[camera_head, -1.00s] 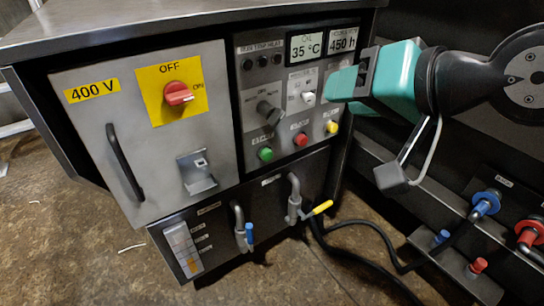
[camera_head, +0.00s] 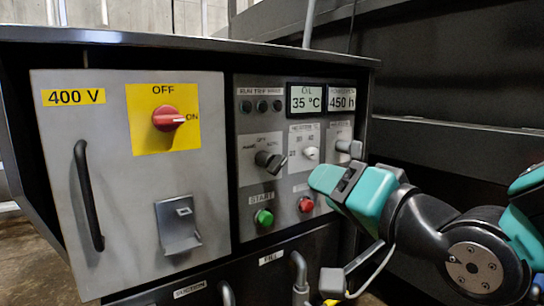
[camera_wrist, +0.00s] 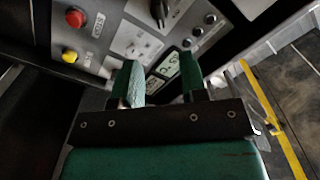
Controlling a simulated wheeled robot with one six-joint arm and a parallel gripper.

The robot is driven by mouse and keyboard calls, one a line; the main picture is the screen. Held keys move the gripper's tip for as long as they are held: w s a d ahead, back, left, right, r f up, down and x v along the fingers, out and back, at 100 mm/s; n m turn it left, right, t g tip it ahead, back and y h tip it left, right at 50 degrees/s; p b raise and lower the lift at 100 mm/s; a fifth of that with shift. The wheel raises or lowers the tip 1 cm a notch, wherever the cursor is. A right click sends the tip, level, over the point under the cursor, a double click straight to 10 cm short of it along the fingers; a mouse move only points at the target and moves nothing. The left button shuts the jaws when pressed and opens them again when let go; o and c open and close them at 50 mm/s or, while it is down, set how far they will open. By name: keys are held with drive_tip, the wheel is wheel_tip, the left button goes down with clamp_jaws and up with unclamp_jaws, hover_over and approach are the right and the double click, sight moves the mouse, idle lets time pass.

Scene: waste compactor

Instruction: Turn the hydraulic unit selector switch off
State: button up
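The selector switch (camera_head: 270,161) is a black knob on the grey control panel in the head view, with OFF printed above it. Its handle slants; I cannot tell surely which mark it points at. It also shows at the top of the wrist view (camera_wrist: 158,10). My gripper (camera_head: 335,184), with teal fingers, is in front of the panel's right side, to the right of and a little below the switch, apart from it. In the wrist view its two fingers (camera_wrist: 162,78) stand apart with nothing between them.
A red main switch (camera_head: 167,118) on a yellow plate is on the cabinet door to the left. A white heating knob (camera_head: 311,153), a green start button (camera_head: 263,217) and a red button (camera_head: 306,205) surround the selector. Displays (camera_head: 306,98) are above. Pipes (camera_head: 299,272) stick out below.

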sight(280, 167)
drive_tip(key=p+x, duration=0.4)
drive_tip(key=p, duration=0.2)
drive_tip(key=p+x, duration=0.5)
drive_tip(key=p, duration=0.1)
drive_tip(key=p+x, duration=0.4)
drive_tip(key=p, duration=0.2)
drive_tip(key=shift+w+a+r, duration=0.25)
drive_tip(key=shift+w+r, duration=0.05)
drive_tip(key=shift+w, duration=0.05)
drive_tip(key=shift+w+a+f+p, duration=0.2)
drive_tip(key=shift+w+a+p, duration=0.2)
drive_tip(key=shift+w+p, duration=0.25)
drive_tip(key=shift+f, duration=0.1)
drive_tip(key=c, duration=0.6)
